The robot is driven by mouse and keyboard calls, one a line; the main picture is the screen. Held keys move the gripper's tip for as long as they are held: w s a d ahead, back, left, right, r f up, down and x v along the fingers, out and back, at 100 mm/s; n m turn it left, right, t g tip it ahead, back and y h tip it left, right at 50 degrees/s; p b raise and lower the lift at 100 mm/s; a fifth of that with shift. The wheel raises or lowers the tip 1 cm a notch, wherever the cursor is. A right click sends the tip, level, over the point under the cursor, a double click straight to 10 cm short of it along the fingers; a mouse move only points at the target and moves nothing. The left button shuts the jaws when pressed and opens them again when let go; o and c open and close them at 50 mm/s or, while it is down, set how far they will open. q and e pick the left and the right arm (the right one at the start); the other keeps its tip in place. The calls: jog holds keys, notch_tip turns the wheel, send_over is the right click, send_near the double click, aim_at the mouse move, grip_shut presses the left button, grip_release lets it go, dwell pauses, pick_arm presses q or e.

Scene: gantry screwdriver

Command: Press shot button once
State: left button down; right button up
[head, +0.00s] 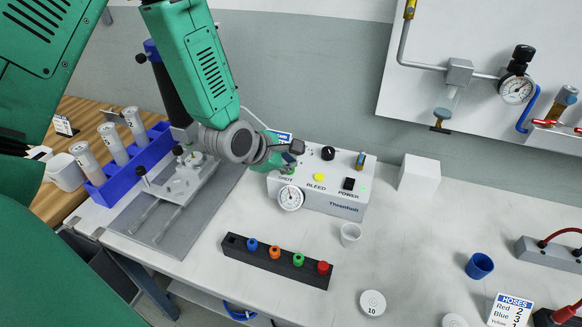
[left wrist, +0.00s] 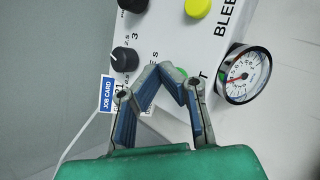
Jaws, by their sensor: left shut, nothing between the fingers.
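The white control box (head: 325,205) stands on the bench with a dial gauge, a yellow BLEED button (head: 319,177) and a black POWER switch (head: 348,184). The green button above the SHOT label (head: 288,170) is partly hidden by my left gripper (head: 291,155). The gripper is shut and empty, right over that corner of the box. In the left wrist view, the shut fingertips (left wrist: 168,72) lie just beside the green button (left wrist: 208,75), which shows partly behind a finger. I cannot tell whether they touch it. My right gripper is not in view.
A black rack (head: 277,262) with coloured caps and a small white cup (head: 350,235) stand in front of the box. A blue tray (head: 128,165) with cartridges stands at left. A white block (head: 418,177) is right of the box. Bench farther right has free room.

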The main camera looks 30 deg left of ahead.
aim_at(292, 170)
pick_arm(q)
jog(key=shift+d+r+p, duration=0.3)
jog(key=shift+r+p, duration=0.1)
jog(key=shift+r, duration=0.25)
jog(key=shift+a, duration=0.15)
jog(key=shift+r+p, duration=0.4)
jog(key=shift+p, duration=0.15)
jog(key=r, duration=0.1)
jog(key=p, duration=0.1)
jog(key=r+p, duration=0.1)
jog(key=shift+d+r, duration=0.25)
jog(key=shift+r, duration=0.1)
jog(key=shift+a+r+p, duration=0.2)
jog(key=shift+r+p, duration=0.6)
jog(key=shift+p, duration=0.2)
jog(key=shift+f, duration=0.1)
